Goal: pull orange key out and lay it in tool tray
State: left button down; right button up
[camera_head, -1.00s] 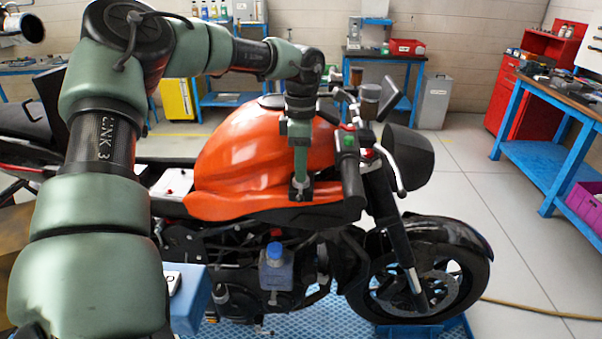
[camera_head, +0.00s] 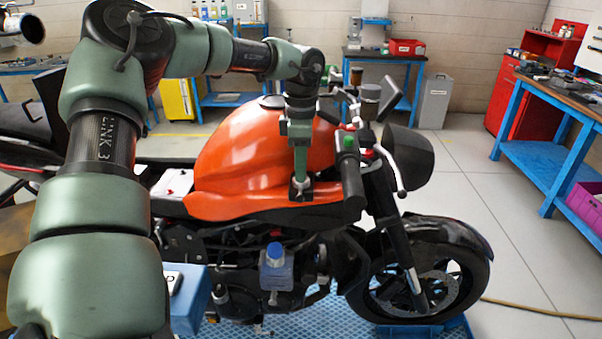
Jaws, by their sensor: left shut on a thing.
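My left gripper (camera_head: 301,188) points down at the lower right edge of the orange tank of the motorcycle (camera_head: 245,155), left of the handlebar grip. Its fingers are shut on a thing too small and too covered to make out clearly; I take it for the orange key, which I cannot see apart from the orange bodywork. A white tray-like surface (camera_head: 172,184) with small red and dark marks lies on the motorcycle behind the tank; I cannot tell whether it is the tool tray. My right gripper is not in view.
A blue box (camera_head: 188,300) is at the lower left. The handlebar (camera_head: 350,165) is close to the right of my gripper. A blue workbench (camera_head: 560,150) stands at the right; the floor between is clear.

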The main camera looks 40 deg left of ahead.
pick_arm(q)
jog(key=shift+r, duration=0.15)
dwell(0.5)
jog(key=shift+r+p, duration=1.9)
jog(key=shift+r, duration=1)
